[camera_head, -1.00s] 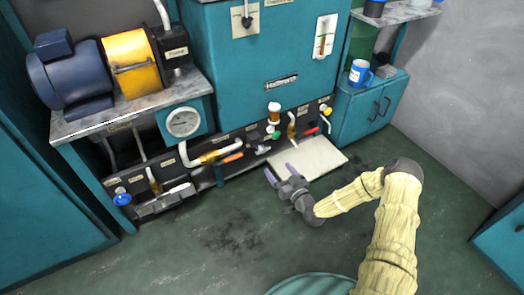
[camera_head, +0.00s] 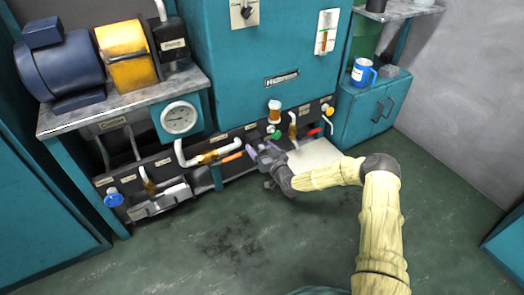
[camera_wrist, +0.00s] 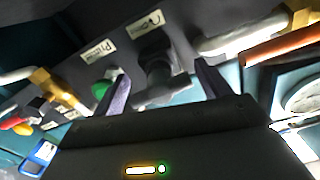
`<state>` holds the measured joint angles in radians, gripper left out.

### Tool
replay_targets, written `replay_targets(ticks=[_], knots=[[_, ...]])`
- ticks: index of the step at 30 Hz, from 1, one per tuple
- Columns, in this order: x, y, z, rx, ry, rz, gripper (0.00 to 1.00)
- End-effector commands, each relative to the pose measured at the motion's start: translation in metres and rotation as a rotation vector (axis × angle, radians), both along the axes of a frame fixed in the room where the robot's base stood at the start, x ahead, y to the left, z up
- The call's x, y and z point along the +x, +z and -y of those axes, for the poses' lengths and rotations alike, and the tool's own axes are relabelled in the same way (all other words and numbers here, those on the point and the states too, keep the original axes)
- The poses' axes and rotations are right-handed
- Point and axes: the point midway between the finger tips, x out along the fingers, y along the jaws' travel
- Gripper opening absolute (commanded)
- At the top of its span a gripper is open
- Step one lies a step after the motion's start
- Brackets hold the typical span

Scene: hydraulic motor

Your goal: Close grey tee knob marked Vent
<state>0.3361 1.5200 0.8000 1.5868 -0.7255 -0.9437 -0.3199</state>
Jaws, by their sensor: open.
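The grey tee knob (camera_wrist: 158,72) is dark grey with a crossbar. In the wrist view it stands out from the dark pipe panel, between my two fingers. My gripper (camera_wrist: 163,86) is open, with one finger on each side of the knob and a visible gap to each. In the head view my gripper (camera_head: 262,150) is at the lower panel, and it largely hides the knob there. A small label (camera_wrist: 147,23) sits beside the knob, upside down and too blurred to read surely.
A green knob (camera_head: 276,134) is close beside the tee knob, and shows by one finger in the wrist view (camera_wrist: 103,90). An orange-handled valve (camera_head: 232,157) and white pipe (camera_head: 181,152) lie left. A red lever (camera_head: 314,131) is right. A pale board (camera_head: 318,153) lies below.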

Motion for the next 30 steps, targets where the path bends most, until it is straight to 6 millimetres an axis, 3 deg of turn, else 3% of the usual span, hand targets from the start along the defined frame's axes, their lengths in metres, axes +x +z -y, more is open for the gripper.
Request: replay_targets(ticks=[4, 11, 28, 29, 30], knots=[[-0.0001, 0.0005, 0.0002, 0.000, 0.000, 0.000, 0.76], [-0.0002, 0.0002, 0.0006, 0.000, 0.000, 0.000, 0.35], [-0.0003, -0.0003, 0.0014, 0.052, -0.001, -0.037, 0.35], [-0.0003, -0.0003, 0.0014, 0.052, -0.001, -0.037, 0.62], [-0.0003, -0.0003, 0.0013, 0.052, -0.001, -0.037, 0.70]])
